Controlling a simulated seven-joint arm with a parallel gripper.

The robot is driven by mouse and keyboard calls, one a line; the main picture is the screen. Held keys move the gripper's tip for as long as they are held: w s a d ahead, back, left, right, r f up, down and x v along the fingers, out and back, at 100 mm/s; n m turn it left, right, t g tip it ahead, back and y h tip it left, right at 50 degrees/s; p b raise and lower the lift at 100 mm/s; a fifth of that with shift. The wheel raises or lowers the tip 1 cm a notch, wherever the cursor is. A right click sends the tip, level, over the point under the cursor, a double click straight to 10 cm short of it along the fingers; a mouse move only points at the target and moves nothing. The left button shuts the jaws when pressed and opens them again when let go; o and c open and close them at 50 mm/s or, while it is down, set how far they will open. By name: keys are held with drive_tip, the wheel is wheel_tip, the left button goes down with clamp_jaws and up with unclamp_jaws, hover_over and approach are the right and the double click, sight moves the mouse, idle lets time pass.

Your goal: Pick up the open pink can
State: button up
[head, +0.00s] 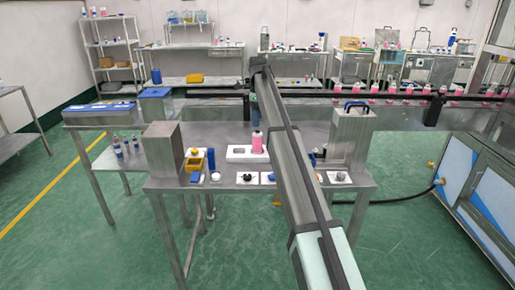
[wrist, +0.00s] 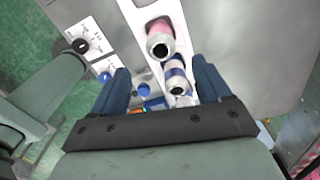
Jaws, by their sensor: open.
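An open pink can (wrist: 157,30) shows in the wrist view, with a pale shoulder and a dark round mouth facing the camera. It sits in a white holder (wrist: 131,14). A pink can (head: 257,145) also stands upright in the white holder (head: 236,152) in the head view, just left of my arm. My gripper (wrist: 162,82) is open, with its two blue fingers apart. The pink can lies beyond the fingertips, untouched. A blue-and-white can (wrist: 176,72) lies nearer, in line between the fingers.
A white open-topped container (wrist: 183,91) and a blue cap (wrist: 143,89) show between the fingers. Bare tabletop (wrist: 235,40) lies right of the holder.

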sight(257, 142)
wheel_tip(257, 142, down, 12)
drive_tip(key=shift+w+a+f, duration=0.1)
drive_tip(key=shift+f, duration=0.1)
idle(0.5)
drive_tip(key=shift+c, duration=0.4)
drive_tip(key=c, duration=1)
